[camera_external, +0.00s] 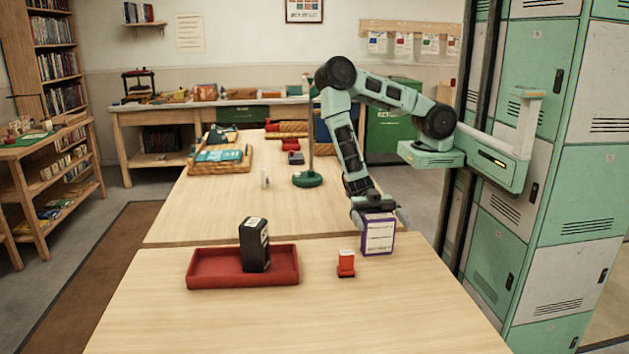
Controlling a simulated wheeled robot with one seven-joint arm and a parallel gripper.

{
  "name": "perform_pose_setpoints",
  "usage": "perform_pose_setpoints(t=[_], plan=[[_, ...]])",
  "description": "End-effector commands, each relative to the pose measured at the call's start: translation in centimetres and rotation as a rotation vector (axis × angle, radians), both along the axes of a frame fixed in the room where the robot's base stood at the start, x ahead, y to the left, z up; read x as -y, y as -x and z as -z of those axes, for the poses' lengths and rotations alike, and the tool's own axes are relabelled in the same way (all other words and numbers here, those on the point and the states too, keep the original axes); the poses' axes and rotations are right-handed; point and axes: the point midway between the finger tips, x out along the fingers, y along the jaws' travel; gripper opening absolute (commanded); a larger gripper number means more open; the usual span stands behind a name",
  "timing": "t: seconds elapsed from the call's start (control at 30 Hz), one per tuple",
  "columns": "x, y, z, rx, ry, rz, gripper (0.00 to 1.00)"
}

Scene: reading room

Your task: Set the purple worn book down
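The purple worn book (378,238) stands upright, with a white face and purple edges towards the camera. It is at the right side of the near wooden table (330,320). My gripper (380,213) reaches down from above, with a finger at each side of the book's upper part, and looks shut on it. The book's lower edge is at or just above the tabletop; I cannot tell if it touches.
A small red and white object (346,265) stands just left of the book. A red tray (215,268) further left holds an upright black box (254,245). A green lamp base (308,180) stands behind. The table's front is clear; green and white lockers (535,190) rise at right.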

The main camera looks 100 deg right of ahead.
Motion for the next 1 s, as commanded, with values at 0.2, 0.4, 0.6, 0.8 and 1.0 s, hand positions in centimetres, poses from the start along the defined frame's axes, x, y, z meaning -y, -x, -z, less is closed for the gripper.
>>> perform_pose_setpoints(t=[0.2,0.4,0.6,0.8,1.0], plan=[[0.0,0.0,-0.3,0.000,0.000,0.000,0.94],[2.5,-0.1,-0.1,0.001,0.001,0.004,0.94],[6.9,-0.2,-0.1,0.002,0.001,0.006,0.94],[10.3,-0.1,-0.2,0.001,0.001,0.004,0.94],[11.9,0.0,-0.3,0.000,0.000,0.001,0.94]])
